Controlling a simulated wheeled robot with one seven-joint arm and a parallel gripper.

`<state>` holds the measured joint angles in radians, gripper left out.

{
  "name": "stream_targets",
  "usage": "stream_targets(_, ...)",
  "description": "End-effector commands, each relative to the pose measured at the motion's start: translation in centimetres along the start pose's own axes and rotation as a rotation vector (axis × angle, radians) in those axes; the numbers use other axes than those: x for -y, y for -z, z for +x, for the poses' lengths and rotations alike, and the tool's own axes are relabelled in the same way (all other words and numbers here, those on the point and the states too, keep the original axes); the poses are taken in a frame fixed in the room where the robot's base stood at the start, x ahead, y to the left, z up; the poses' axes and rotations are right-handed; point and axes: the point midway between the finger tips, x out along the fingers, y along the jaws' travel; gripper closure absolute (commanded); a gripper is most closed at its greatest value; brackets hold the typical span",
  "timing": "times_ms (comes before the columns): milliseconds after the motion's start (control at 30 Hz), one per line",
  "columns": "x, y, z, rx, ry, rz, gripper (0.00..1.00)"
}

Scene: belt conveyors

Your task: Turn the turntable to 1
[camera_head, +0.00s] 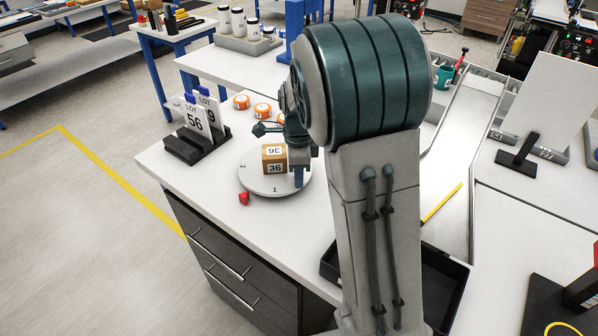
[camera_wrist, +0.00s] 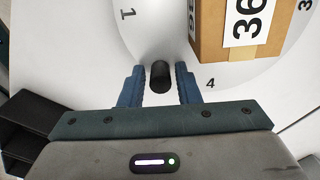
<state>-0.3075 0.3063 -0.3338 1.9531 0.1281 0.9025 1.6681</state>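The round white turntable (camera_head: 262,188) lies on the white bench and carries a brown box labelled 36 (camera_head: 275,160). Its numeral 1 is at the front and 2 at the left. A red pointer (camera_head: 244,198) sits on the bench just off the front-left rim, between 2 and 1. In the wrist view the turntable (camera_wrist: 150,30) shows numerals 1 and 4, with a black peg (camera_wrist: 160,77) near the rim between them. My gripper (camera_wrist: 160,85) has its blue fingers either side of the peg, with gaps; it also shows over the turntable's right side (camera_head: 299,178).
A black holder (camera_head: 182,148) with LOT cards stands left of the turntable. Orange-and-white rolls (camera_head: 262,111) lie behind it. A black tray (camera_head: 440,285) and a metal chute (camera_head: 460,130) are at the right. My arm hides part of the bench.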

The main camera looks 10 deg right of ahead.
Motion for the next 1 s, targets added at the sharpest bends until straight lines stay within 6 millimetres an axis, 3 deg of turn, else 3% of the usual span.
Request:
stream_targets(300, 0.1, 0.2, -0.1, -0.001, 0.001, 0.003, 0.59)
stream_targets(467, 0.1, 0.2, -1.3, 0.0, 0.003, 0.003, 0.59)
stream_targets(800, 0.1, 0.0, -8.8, 0.001, 0.006, 0.0, 0.59)
stream_targets(1000, 0.1, 0.0, -12.2, 0.0, 0.004, 0.001, 0.59)
